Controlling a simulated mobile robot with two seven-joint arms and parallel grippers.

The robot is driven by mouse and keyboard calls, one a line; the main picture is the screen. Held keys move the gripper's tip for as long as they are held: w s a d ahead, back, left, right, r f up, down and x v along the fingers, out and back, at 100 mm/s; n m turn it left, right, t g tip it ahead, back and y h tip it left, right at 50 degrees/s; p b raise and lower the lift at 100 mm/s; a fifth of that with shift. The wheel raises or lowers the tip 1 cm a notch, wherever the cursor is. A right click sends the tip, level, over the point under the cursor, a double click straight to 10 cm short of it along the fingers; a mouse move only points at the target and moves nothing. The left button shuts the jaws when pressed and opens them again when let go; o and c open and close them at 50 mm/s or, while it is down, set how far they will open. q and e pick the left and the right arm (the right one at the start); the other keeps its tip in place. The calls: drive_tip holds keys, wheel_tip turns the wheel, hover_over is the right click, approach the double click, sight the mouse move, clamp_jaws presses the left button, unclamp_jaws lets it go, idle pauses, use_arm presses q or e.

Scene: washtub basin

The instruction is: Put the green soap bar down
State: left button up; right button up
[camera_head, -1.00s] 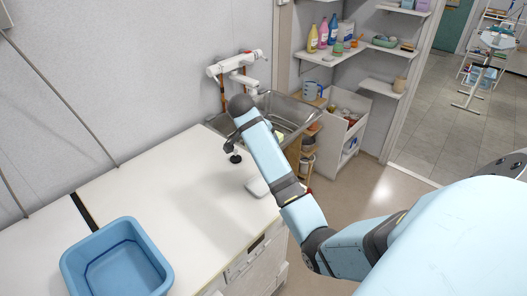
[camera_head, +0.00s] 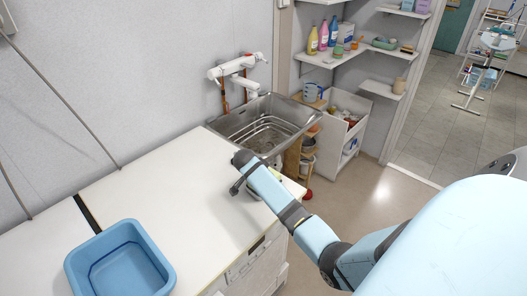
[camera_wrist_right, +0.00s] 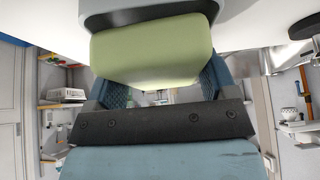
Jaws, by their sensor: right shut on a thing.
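The green soap bar (camera_wrist_right: 150,58) fills the upper middle of the right wrist view. My right gripper (camera_wrist_right: 160,84) is shut on it, with a blue-grey finger at each side. A grey dish-like thing (camera_wrist_right: 150,17) lies right against the bar's far edge in that view; I cannot tell whether they touch. In the head view my right forearm reaches over the counter's right end, near the sink, and hides the hand and most of what is under it. My left gripper is not in view.
The white counter (camera_head: 165,190) is clear in its middle. A blue basin (camera_head: 120,262) stands at its front left. A metal sink (camera_head: 262,125) lies behind my arm, under a wall tap (camera_head: 238,66). Shelves with bottles (camera_head: 323,36) stand at the back.

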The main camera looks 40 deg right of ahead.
drive_tip(key=shift+s+a+f, duration=0.2)
drive_tip(key=shift+s+f, duration=0.15)
drive_tip(key=shift+f, duration=0.15)
drive_tip(key=o, duration=1.1)
drive_tip(key=shift+a+f, duration=0.1)
drive_tip(key=shift+f, duration=0.15)
drive_tip(key=shift+w+d+f, duration=0.15)
drive_tip(key=shift+d, duration=0.1)
drive_tip(key=v, duration=0.8)
drive_tip(key=b+v, duration=0.1)
drive_tip(key=v, duration=0.3)
drive_tip(key=shift+w+d+r, duration=0.1)
drive_tip(key=shift+w+r, duration=0.05)
drive_tip(key=shift+r, duration=0.25)
